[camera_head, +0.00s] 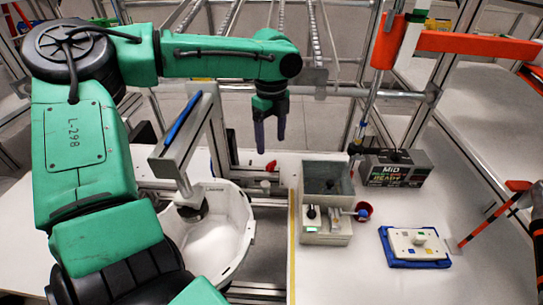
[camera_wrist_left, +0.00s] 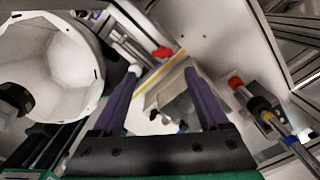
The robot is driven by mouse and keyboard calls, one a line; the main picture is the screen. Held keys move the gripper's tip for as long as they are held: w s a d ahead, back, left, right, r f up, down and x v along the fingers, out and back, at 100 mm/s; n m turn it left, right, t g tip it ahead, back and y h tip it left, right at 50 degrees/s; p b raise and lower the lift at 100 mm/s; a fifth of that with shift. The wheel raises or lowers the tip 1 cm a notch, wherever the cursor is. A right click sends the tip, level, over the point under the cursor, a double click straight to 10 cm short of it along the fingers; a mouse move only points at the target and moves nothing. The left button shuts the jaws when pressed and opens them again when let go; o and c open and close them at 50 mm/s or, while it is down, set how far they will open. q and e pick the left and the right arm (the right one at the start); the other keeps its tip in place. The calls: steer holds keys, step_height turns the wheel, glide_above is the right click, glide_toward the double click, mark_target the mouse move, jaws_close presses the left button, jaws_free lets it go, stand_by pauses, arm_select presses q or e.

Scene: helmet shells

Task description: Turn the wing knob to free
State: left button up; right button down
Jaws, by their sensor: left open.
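A small red knob (camera_head: 270,165), which looks like the wing knob, stands at the back of the bench beside the frame. It also shows as a red winged shape in the left wrist view (camera_wrist_left: 162,52), beyond my fingertips. Whether it is locked or free I cannot tell. My left gripper (camera_head: 270,138) points down with its two dark fingers apart and empty, above and behind the bench. In the left wrist view the fingers (camera_wrist_left: 160,72) frame the grey bin with a clear gap. A white helmet shell (camera_head: 232,245) sits left of the knob, partly hidden by my arm. My right gripper is not visible.
A dark box marked MID (camera_head: 396,170) and a white plate on a blue base (camera_head: 417,244) are further right. Metal posts rise behind.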

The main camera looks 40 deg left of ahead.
mark_target(271, 163)
arm_select(q)
steer(key=f, duration=0.8)
steer(key=shift+w+a, duration=0.3)
steer(key=shift+s+d+f, duration=0.1)
steer(key=c, duration=1.2)
jaws_close()
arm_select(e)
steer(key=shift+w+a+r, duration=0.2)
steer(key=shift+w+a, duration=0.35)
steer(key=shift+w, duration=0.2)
